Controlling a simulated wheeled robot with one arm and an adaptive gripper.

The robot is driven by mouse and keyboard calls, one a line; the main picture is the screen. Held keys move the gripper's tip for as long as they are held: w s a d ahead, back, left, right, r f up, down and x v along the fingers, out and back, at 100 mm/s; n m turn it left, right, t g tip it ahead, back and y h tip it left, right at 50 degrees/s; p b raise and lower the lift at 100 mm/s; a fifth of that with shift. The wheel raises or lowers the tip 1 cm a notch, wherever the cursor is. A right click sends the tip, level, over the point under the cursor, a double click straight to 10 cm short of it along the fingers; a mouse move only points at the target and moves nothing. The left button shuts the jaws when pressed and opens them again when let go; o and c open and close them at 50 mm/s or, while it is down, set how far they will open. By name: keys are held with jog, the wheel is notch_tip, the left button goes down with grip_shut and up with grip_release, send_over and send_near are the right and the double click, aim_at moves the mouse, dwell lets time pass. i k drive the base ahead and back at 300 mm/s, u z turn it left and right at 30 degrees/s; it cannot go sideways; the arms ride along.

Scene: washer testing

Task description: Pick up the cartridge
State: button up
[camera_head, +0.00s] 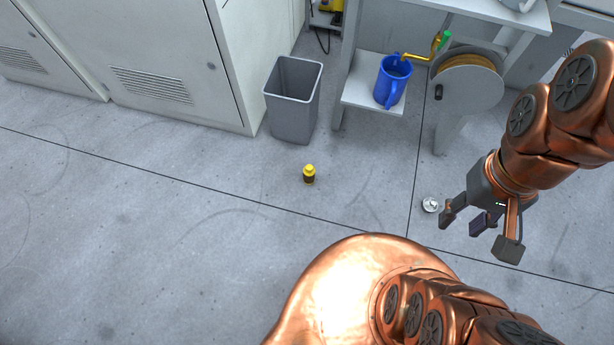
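A small yellow cylinder with a dark band and a narrower yellow top (309,174) stands upright on the grey floor near the middle of the view; it looks like the cartridge, though it is too small to be certain. My gripper (478,234) is at the right, well apart from it. A small silver round piece (430,205) lies on the floor, just left of the gripper in the picture.
A grey bin (293,102) stands behind the yellow cylinder. A white shelf (366,93) carries a blue jug (392,82). A hose reel (467,84) is at the right. Pale cabinets (150,57) line the back left. The floor around the cylinder is clear.

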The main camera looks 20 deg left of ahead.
aim_at(309, 171)
jog(key=u, duration=1)
jog(key=i, duration=0.3)
jog(key=u, duration=0.55)
jog(key=k, duration=1.25)
jog(key=u, duration=1.05)
jog(key=i, duration=2.15)
jog(key=z, duration=1.3)
jog(key=i, duration=0.65)
jog(key=z, duration=0.65)
